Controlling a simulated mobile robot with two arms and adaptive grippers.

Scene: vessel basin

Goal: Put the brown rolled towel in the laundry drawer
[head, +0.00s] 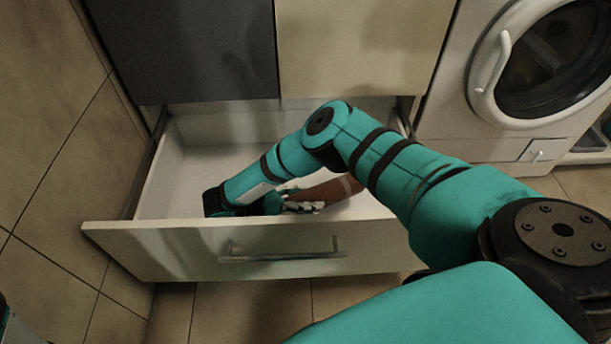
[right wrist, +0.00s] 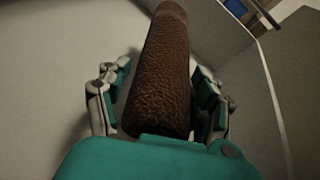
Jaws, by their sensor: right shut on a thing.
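The brown rolled towel (head: 335,189) shows behind my right arm in the head view, inside the open laundry drawer (head: 160,236). In the right wrist view the towel (right wrist: 163,75) lies lengthwise between the two fingers. My right gripper (head: 303,206) is shut on the towel, low within the drawer and just behind its front panel. The gripper also shows in the right wrist view (right wrist: 160,108). My arm hides part of the towel and of the drawer floor. I cannot tell whether the towel touches the floor. My left gripper is not in view.
The drawer handle (head: 282,256) is on the front panel. Dark and pale cabinet fronts (head: 364,45) rise above the drawer. A washing machine (head: 545,65) stands to the right, and a tiled wall (head: 45,110) is on the left. Tiled floor lies in front.

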